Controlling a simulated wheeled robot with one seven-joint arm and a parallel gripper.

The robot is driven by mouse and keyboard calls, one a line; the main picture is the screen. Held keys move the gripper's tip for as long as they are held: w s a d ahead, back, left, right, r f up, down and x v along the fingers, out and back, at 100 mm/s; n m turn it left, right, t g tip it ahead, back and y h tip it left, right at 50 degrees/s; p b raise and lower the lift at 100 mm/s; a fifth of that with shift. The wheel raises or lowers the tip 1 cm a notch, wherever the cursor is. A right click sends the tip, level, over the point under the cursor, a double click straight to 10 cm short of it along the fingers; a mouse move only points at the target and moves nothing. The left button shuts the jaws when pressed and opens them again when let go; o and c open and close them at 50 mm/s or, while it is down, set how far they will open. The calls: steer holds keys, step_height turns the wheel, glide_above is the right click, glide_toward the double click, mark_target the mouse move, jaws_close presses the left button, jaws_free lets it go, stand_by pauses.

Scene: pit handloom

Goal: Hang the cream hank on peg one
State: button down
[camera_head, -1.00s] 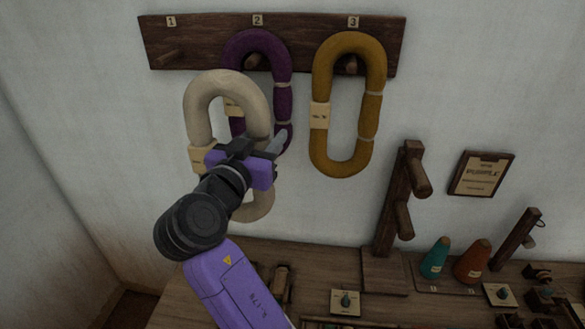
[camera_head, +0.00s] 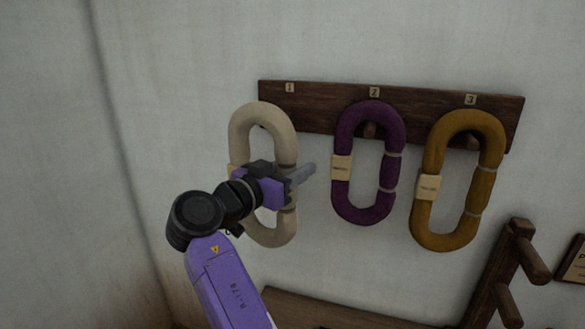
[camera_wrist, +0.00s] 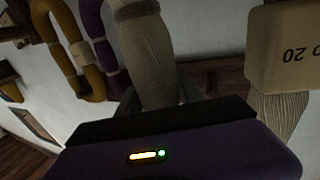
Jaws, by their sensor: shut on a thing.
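The cream hank (camera_head: 244,120) is an upright oval loop. My gripper (camera_head: 300,175) is shut on its right strand, and it hangs from the gripper in front of the left end of the peg board (camera_head: 320,117). In the wrist view the cream strand (camera_wrist: 145,60) runs up out of the jaws, with its paper label (camera_wrist: 290,50) at the right. The label for peg one (camera_head: 290,88) shows above the hank. Peg one itself is mostly hidden behind the hank's upper part, so I cannot tell whether the loop is around it.
A purple hank (camera_head: 342,130) hangs on peg two and a mustard hank (camera_head: 431,160) on peg three, both right of my gripper. A wooden stand with pegs (camera_head: 500,275) rises at lower right. The wall left of the board is clear.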

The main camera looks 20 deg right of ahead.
steer(key=w+d+b, duration=0.1)
steer(key=w+d, duration=0.1)
steer(key=w, duration=0.1)
steer(key=w+d+f+b, duration=0.1)
steer(key=w+d, duration=0.2)
steer(key=w, duration=0.1)
steer(key=w+d+b, duration=0.1)
steer(key=w+d, duration=0.2)
steer(key=w, duration=0.1)
steer(key=shift+w+d+f, duration=0.1)
steer(key=shift+d+f, duration=0.05)
steer(key=shift+f, duration=0.1)
stand_by(0.8)
steer(key=shift+d+f, duration=0.15)
steer(key=shift+f, duration=0.15)
stand_by(0.4)
steer(key=c, duration=0.7)
jaws_free()
steer(key=shift+w, duration=0.1)
steer(key=shift+r, duration=0.2)
